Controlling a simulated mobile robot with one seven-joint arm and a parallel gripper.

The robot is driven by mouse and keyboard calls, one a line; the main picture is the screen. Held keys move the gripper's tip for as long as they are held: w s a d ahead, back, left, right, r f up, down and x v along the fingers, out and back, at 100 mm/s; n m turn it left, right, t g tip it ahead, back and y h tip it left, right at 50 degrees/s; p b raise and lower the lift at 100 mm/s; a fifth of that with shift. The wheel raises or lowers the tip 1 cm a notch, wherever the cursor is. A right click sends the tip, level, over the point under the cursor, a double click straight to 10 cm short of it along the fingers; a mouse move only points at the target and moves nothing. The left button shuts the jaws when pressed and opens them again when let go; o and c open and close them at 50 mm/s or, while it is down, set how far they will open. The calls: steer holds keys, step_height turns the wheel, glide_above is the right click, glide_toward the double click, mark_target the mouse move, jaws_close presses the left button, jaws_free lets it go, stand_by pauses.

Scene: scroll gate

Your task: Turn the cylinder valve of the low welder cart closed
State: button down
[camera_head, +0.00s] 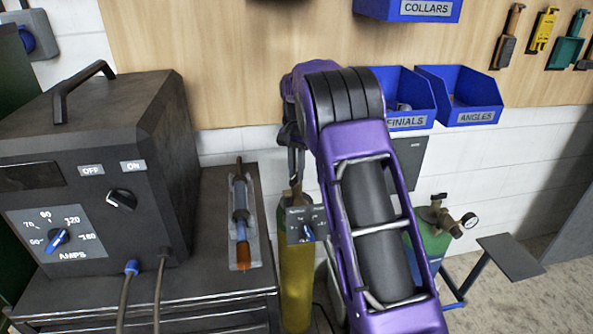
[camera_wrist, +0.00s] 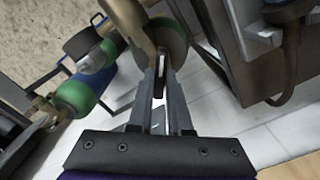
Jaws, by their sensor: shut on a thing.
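A yellow cylinder (camera_head: 297,285) with a green shoulder stands just right of the dark welder cart (camera_head: 225,312). My gripper (camera_head: 295,182) reaches down to the top of this cylinder, partly hidden by my purple arm. In the wrist view, my gripper (camera_wrist: 160,85) is shut on a narrow part of the cylinder valve, whose brass body (camera_wrist: 135,22) shows above the round green shoulder (camera_wrist: 176,45). The fingers hide most of the gripped part, and how far the valve is turned cannot be told. A small dark panel with a dial (camera_head: 307,226) is in front of the cylinder.
The welder box (camera_head: 100,160) stands on the cart, with a torch in a tray (camera_head: 243,225) beside it. A second green cylinder (camera_head: 432,243) with a gauge (camera_head: 469,220) stands right of my arm. Blue bins (camera_head: 470,95) hang on the wall behind.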

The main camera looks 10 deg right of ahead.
mark_target(296, 174)
steer(key=m, duration=0.5)
steer(key=shift+m, duration=2.6)
steer(key=c, duration=0.8)
jaws_free()
steer(key=shift+c, duration=0.2)
step_height(296, 174, up, 18)
steer(key=shift+f, duration=0.25)
